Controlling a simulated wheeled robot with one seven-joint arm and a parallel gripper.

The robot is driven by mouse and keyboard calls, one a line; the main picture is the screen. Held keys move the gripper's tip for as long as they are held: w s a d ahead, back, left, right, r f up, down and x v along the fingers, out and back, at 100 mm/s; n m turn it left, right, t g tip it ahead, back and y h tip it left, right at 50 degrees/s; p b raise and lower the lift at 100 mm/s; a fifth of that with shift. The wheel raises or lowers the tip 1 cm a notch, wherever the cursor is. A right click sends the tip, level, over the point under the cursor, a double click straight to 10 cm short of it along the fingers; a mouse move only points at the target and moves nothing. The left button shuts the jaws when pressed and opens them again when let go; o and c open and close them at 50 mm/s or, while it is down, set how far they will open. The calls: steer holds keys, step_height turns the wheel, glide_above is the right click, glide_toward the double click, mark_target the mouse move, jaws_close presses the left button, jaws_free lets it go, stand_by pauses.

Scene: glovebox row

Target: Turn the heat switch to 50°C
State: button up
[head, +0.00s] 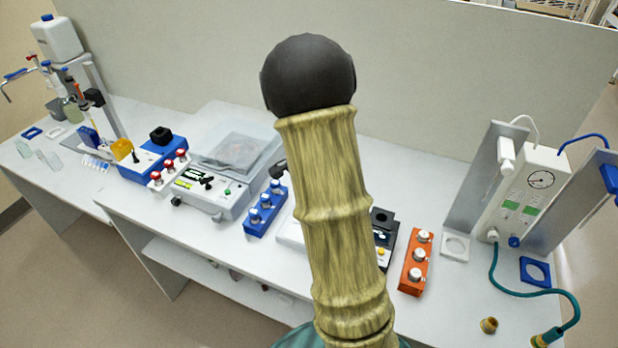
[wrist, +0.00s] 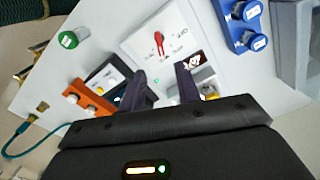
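A red knob (wrist: 159,43), likely the heat switch, sits on a white panel (wrist: 135,45) in the wrist view. Small marks surround it, too small to read. My gripper (wrist: 160,84) is open, its two dark fingers apart with nothing between them. The fingertips point toward the panel's edge, and the knob lies beyond them, apart from both. In the head view my arm covers most of this device, and only a white edge (head: 290,232) shows. The knob and my gripper are hidden there.
An orange vial rack (head: 414,262) stands right of the arm, beside a black device (head: 383,228). A blue vial rack (head: 265,210) stands left. A gauge box (head: 530,190) with a green hose (head: 530,293) is at the right. A green-capped vial (wrist: 69,40) is near the panel.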

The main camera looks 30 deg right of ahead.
step_height(320, 180, up, 6)
stand_by(1.0)
steer(key=s+a+f+n+t, duration=0.2)
steer(key=s+a+n, duration=1.1)
steer(key=n, duration=0.2)
steer(key=shift+a+t, duration=0.3)
steer(key=shift+a, duration=0.05)
steer(key=shift+w, duration=0.1)
steer(key=shift+f, duration=0.1)
stand_by(0.3)
